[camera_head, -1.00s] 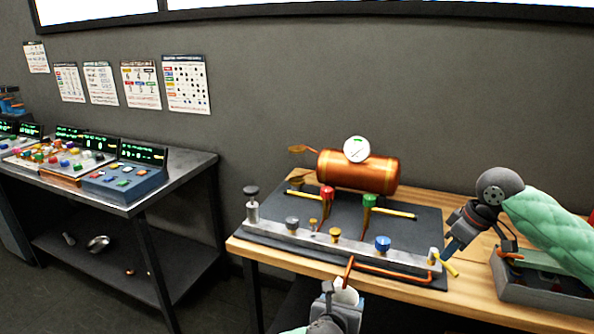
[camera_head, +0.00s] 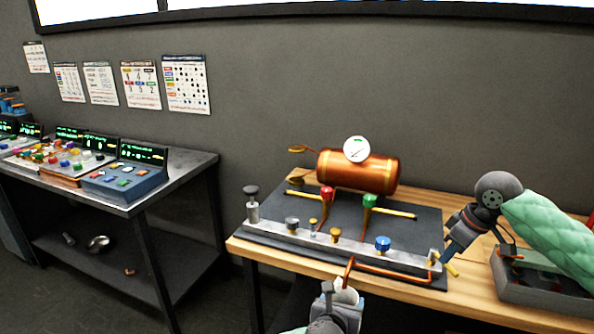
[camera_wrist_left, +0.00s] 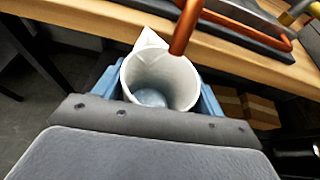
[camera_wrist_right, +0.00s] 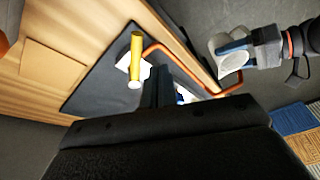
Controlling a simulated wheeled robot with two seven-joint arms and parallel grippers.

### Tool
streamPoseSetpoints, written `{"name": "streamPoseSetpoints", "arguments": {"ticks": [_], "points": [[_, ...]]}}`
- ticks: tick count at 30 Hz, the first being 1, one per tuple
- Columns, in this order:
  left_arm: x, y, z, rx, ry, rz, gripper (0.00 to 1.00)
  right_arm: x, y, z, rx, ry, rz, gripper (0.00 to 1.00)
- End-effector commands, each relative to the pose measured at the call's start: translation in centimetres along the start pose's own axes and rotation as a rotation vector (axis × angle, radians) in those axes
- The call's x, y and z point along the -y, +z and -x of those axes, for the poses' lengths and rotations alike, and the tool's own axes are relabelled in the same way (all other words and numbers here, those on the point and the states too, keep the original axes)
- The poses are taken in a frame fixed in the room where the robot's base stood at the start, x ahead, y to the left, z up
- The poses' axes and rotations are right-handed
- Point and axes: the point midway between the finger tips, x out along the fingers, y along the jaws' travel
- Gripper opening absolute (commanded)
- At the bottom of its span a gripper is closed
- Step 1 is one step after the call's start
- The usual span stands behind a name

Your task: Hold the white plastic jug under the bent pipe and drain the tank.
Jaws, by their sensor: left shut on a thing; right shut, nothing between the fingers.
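The white plastic jug (camera_head: 346,293) is upright below the table's front edge. My left gripper (camera_head: 341,302) is shut on it, with a finger on each side in the left wrist view (camera_wrist_left: 160,95). The bent copper pipe (camera_head: 349,268) comes down over the jug, and its end shows at the jug's mouth in the left wrist view (camera_wrist_left: 180,42). The jug's bottom looks bluish grey; I cannot tell whether that is liquid. The copper tank (camera_head: 357,171) with a gauge stands behind. My right gripper (camera_head: 443,260) is shut and empty beside the yellow handle (camera_wrist_right: 136,60) at the pipe rail's right end.
A metal rail (camera_head: 330,243) with several knobs runs along the dark mat. Red (camera_head: 327,194) and green (camera_head: 369,202) valves stand in front of the tank. A grey tray (camera_head: 540,290) lies at the right. A control-panel table (camera_head: 180,175) stands at the left.

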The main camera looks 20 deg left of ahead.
Motion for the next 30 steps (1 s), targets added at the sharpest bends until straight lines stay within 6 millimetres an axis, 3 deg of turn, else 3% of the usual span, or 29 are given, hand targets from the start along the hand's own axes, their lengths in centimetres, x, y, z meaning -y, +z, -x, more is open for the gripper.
{"name": "streamPoseSetpoints", "arguments": {"ticks": [22, 30], "points": [[0.0, 0.0, 0.0, 0.000, 0.000, 0.000, 0.43, -0.2, 1.1, -3.5, 0.001, 0.000, -0.001, 0.00], [0.0, 0.0, 0.0, 0.000, 0.000, 0.000, 0.43, -0.5, 1.4, -3.7, 0.000, 0.001, -0.001, 0.00]]}}
